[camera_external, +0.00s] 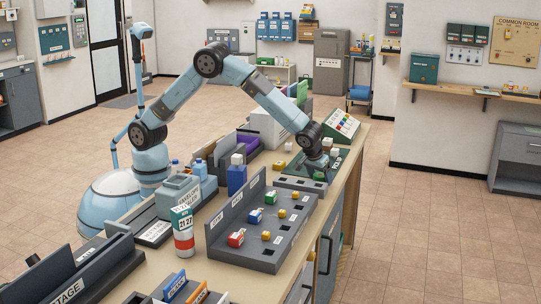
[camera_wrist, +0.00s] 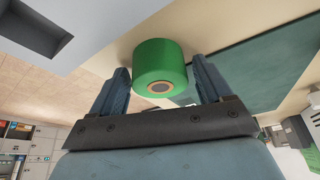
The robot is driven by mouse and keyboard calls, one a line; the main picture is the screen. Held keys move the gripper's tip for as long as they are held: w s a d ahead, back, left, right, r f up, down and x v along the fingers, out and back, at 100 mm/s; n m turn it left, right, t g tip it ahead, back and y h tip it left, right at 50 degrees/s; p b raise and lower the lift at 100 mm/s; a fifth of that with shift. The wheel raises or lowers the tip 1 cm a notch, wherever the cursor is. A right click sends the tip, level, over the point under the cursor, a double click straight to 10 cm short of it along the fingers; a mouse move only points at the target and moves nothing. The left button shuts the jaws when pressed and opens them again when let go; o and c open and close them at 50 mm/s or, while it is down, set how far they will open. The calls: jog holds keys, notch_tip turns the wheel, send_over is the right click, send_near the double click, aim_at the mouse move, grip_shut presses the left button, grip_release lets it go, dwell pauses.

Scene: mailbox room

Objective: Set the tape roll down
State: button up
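The green tape roll (camera_wrist: 160,62) sits between the two fingertips of my gripper (camera_wrist: 161,75) in the wrist view. The fingers flank its sides closely, and my gripper looks shut on it. Its round end with a core shows toward the camera. In the external view my gripper (camera_external: 318,164) is low over the far right part of the counter, and the green roll (camera_external: 320,176) shows just below it. Whether the roll's underside touches the counter is hidden.
A dark green mat (camera_external: 338,157) lies beside my gripper. A grey tray with slots (camera_external: 299,184) is in front of it, and a sloped panel (camera_external: 341,124) stands behind. A grey sorting rack (camera_external: 270,250) with colored blocks is nearer. The counter edge (camera_external: 352,190) is close on the right.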

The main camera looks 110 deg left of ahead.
jog(key=shift+o, duration=0.3)
jog(key=shift+r, duration=0.1)
jog(key=shift+d+r, duration=0.1)
jog(key=shift+r, duration=0.2)
jog(key=v, duration=1.1)
jog(key=s+r+m+t+h, duration=0.1)
jog(key=s+r+m, duration=0.2)
jog(key=s+r, duration=0.9)
jog(key=s+d+r+m+t+h, duration=0.1)
jog(key=s+r+m, duration=0.25)
jog(key=s, duration=0.95)
jog(key=s+d+r+m+t+h, duration=0.1)
jog(key=s+r+m+h, duration=0.3)
jog(key=s, duration=0.9)
jog(key=s+d+f+m+t+y, duration=0.1)
jog(key=s+d+m+y, duration=0.1)
jog(key=s, duration=1.1)
jog(key=shift+f+m, duration=0.2)
jog(key=shift+m, duration=0.35)
